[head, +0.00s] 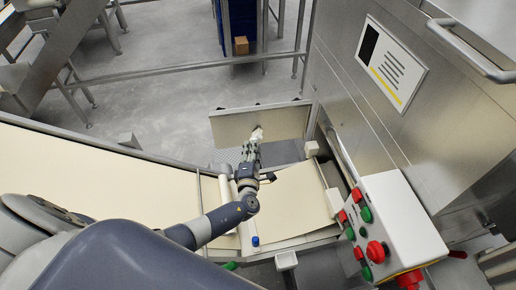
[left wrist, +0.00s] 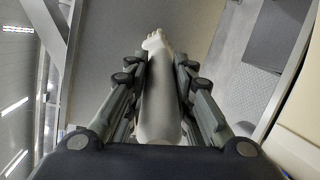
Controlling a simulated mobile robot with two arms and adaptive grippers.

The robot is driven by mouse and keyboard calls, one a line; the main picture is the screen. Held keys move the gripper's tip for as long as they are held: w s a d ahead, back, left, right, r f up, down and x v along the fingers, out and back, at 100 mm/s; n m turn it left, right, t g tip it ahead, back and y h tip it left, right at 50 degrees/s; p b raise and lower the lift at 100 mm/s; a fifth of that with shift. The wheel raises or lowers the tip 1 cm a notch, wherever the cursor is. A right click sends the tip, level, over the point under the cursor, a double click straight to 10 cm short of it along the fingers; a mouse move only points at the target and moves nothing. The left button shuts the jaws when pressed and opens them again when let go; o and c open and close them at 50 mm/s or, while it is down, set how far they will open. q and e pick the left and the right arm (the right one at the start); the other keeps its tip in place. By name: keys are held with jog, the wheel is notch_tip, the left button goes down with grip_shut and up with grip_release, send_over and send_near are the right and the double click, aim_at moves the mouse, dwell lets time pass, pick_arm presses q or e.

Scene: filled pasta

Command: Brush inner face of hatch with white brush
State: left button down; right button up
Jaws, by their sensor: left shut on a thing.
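My left gripper (head: 251,152) is shut on the white brush (head: 257,134), whose far end points away from me toward the hatch. In the left wrist view the white brush (left wrist: 156,98) lies lengthwise between the fingers of my left gripper (left wrist: 158,75), with its knobbly tip beyond them. The hatch (head: 228,128) is a flat beige panel in a metal frame, standing open past the belt end. Its face (left wrist: 110,45) fills the space behind the brush tip in the left wrist view. The brush tip overlaps the panel; I cannot tell whether they touch. My right gripper is out of view.
A cream conveyor belt (head: 295,200) runs below my left arm. A control box (head: 385,225) with red and green buttons stands at right, beside a steel machine wall (head: 400,125). A blue-capped item (head: 255,241) is at the belt's near edge. Grey floor (head: 170,95) is open beyond.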

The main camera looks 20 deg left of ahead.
pick_arm(q)
jog(key=s+a, duration=0.1)
jog(key=a, duration=0.1)
jog(key=s+a+p, duration=0.1)
jog(key=a, duration=0.1)
jog(key=shift+s, duration=0.35)
jog(key=s+d, duration=0.3)
jog(key=s, duration=0.2)
jog(key=shift+d+p, duration=0.3)
dwell(0.5)
jog(key=shift+s+d, duration=0.45)
jog(key=shift+s, duration=0.15)
jog(key=shift+s+d, duration=0.4)
jog(key=shift+s, duration=0.2)
